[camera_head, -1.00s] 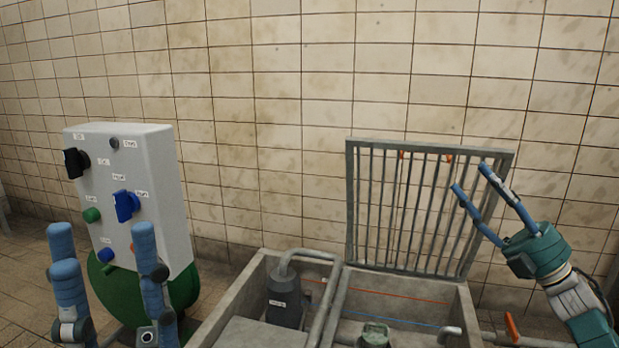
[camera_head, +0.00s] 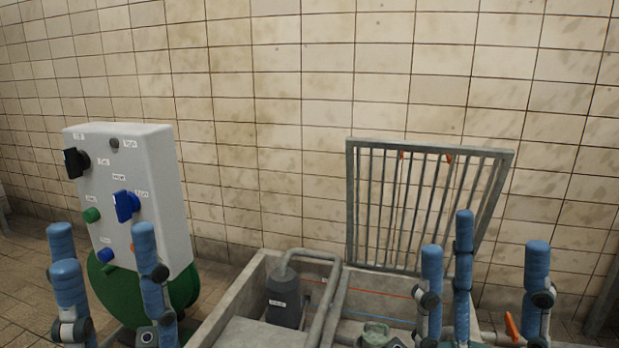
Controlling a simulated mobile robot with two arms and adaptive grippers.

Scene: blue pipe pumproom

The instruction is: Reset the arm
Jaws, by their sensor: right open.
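My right gripper (camera_head: 484,262) stands at the bottom right with its blue fingers pointing up and spread apart. It is open with nothing between the fingers. It is in front of the right part of the concrete pit and the lower right of the raised grate. My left gripper (camera_head: 104,248) is at the bottom left, its blue fingers also pointing up and wide apart, empty. It is in front of the control box's lower part. The palms and arms of both are cut off by the bottom edge.
A grey control box (camera_head: 152,200) with knobs and buttons stands at left on a green base (camera_head: 118,290). A concrete pit (camera_head: 232,300) holds a dark pump (camera_head: 285,302) and pipes. A metal grate (camera_head: 350,200) stands upright behind it, near the tiled wall (camera_head: 300,90).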

